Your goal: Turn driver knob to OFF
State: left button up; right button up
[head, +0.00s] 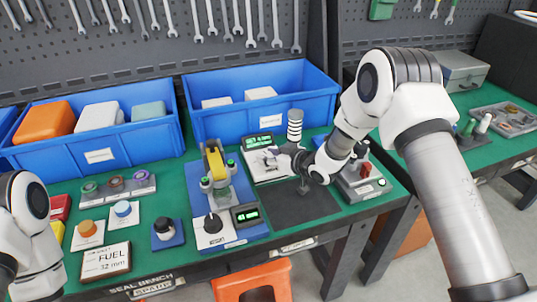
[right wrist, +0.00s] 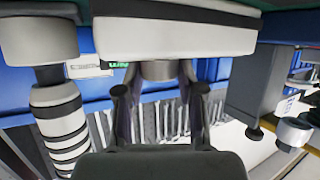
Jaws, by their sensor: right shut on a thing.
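A white driver box with a lit green display (head: 258,140) stands at the middle of the green bench, in front of the blue bin. My right gripper (head: 272,160) is at the front of this box. In the right wrist view, my right gripper's two dark fingers (right wrist: 158,95) stand on either side of a round grey knob (right wrist: 157,70) on the white box (right wrist: 175,35). The fingers are closed on the knob. Its pointer or OFF mark cannot be read. My left arm shows at the left edge, but its gripper is out of view.
A ringed grey post (head: 295,125) stands close beside my right gripper. A yellow-topped test stand (head: 215,165) is to the left. A grey box with a red switch (head: 365,170) is to the right. A dark mat (head: 300,208) lies bare in front.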

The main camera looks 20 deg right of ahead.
aim_at(270, 155)
jog(key=shift+w+d+r+n+g+y+p, duration=0.1)
jog(key=shift+d+n+g+y+p, duration=0.1)
jog(key=shift+n+g+y+p, duration=0.8)
jog(key=shift+n+g+y, duration=0.9)
jog(key=shift+n+y, duration=0.2)
jog(key=shift+n, duration=0.3)
jog(key=o, duration=1.1)
jog(key=shift+w, duration=0.1)
jog(key=shift+o, duration=0.2)
notch_tip(270, 155, up, 10)
